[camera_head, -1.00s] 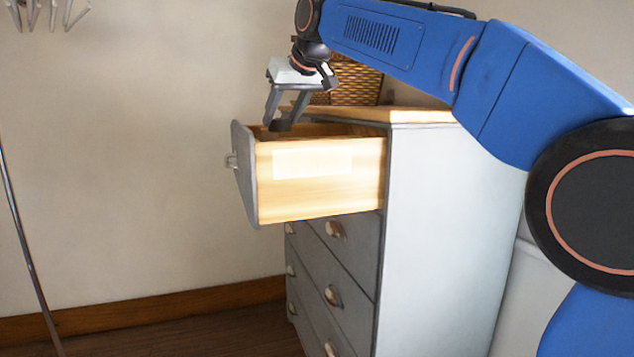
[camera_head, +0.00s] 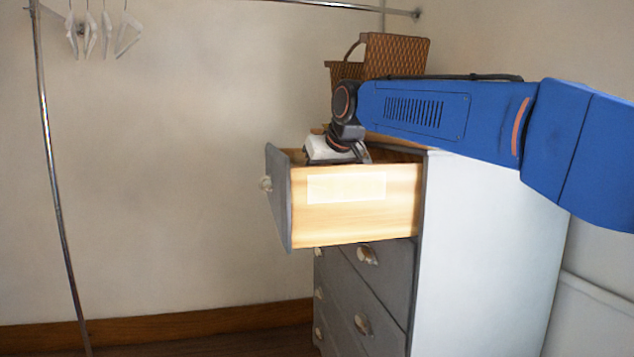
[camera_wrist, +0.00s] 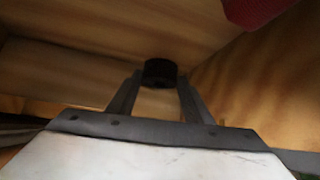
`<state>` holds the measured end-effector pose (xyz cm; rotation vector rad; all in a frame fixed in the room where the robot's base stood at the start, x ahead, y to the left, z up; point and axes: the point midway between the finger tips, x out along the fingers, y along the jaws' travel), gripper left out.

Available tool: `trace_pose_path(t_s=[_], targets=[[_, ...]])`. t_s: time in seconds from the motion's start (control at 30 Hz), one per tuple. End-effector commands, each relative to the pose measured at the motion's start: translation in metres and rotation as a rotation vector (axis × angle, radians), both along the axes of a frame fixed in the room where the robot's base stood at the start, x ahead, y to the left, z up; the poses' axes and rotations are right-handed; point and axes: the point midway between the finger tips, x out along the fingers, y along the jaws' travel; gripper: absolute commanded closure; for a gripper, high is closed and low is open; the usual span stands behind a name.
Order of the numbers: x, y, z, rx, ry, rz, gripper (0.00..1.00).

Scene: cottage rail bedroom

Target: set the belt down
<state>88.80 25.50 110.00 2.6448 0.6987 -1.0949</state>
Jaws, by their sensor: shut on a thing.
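The belt (camera_wrist: 160,71) shows in the wrist view as a dark, rolled thing between my fingertips. My gripper (camera_wrist: 158,85) is shut on it, inside the open top drawer. In the head view, my gripper's white body (camera_head: 330,149) is low at the drawer's rim, and the fingers and belt are hidden behind the drawer's side. The open drawer (camera_head: 355,222) has pale wooden sides and a grey front. I cannot tell whether the belt touches the drawer bottom.
The grey dresser (camera_head: 490,260) stands against the wall. A wicker basket (camera_head: 395,55) sits on its top. A red thing (camera_wrist: 255,10) lies in the drawer's corner. A metal clothes rail (camera_head: 52,180) with white hangers (camera_head: 100,35) is at left.

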Motion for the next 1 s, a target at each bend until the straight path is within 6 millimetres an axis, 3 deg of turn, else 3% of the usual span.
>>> trace_pose_path(t_s=[0.77, 0.8, 0.83, 1.0], targets=[[0.0, 0.0, -0.011, 0.0, 0.0, 0.0, 0.84], [0.0, 0.0, -0.012, 0.0, 0.0, 0.0, 0.45], [0.0, 0.0, -0.012, 0.0, 0.0, 0.0, 0.38], [0.0, 0.0, -0.012, 0.0, 0.001, 0.0, 0.36]])
